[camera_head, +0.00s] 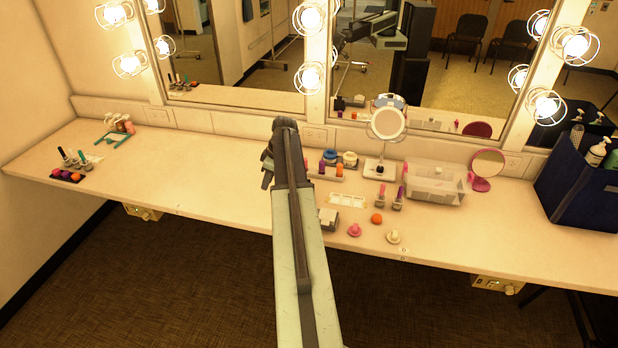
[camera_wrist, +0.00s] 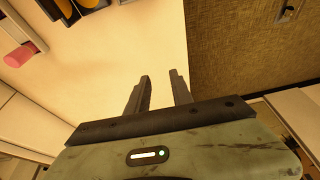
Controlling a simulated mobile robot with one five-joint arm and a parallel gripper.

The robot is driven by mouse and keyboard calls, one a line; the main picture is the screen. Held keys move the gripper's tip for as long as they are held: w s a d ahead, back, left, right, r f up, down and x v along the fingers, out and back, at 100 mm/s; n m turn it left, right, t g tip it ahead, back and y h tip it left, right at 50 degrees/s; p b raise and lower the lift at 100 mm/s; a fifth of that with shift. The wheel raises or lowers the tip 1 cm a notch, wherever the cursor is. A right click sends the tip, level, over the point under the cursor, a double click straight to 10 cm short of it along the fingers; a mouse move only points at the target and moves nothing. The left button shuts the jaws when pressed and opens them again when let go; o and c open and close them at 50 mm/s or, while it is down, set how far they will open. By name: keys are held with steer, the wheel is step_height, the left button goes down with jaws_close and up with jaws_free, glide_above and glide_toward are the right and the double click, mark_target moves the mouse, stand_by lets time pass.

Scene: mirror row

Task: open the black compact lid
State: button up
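I cannot pick out a black compact for certain in either view. In the wrist view a dark, black-edged object with orange-yellow insides (camera_wrist: 88,5) is cut off by the top edge; I cannot tell whether it is the compact. My gripper (camera_wrist: 162,76) is open and empty there, its two fingers apart over the pale counter near its edge. In the head view my arm reaches over the counter and hides part of it; its gripper end (camera_head: 267,168) is partly hidden, and the finger gap cannot be made out.
The long counter (camera_head: 200,180) runs below lit mirrors. Right of my arm stand a round mirror (camera_head: 387,123), a clear bin (camera_head: 434,183), a pink mirror (camera_head: 487,163) and small cosmetics. A blue bin (camera_head: 578,185) is far right. Counter left of my arm is mostly clear.

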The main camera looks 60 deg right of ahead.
steer(key=t, duration=0.1)
glide_toward(309, 180)
steer(key=w, duration=0.1)
steer(key=shift+n+h, duration=0.4)
steer(key=b+x, duration=0.4)
steer(key=x, duration=0.1)
steer(key=b+x, duration=0.2)
steer(key=x, duration=0.1)
steer(key=shift+s+a+b, duration=0.15)
steer(key=shift+a+b, duration=0.15)
steer(key=shift+a, duration=0.05)
steer(key=shift+w+f+b, duration=0.25)
steer(key=shift+f+b, duration=0.1)
steer(key=shift+f, duration=0.05)
steer(key=shift+r, duration=0.1)
jaws_close()
steer(key=shift+a, duration=0.1)
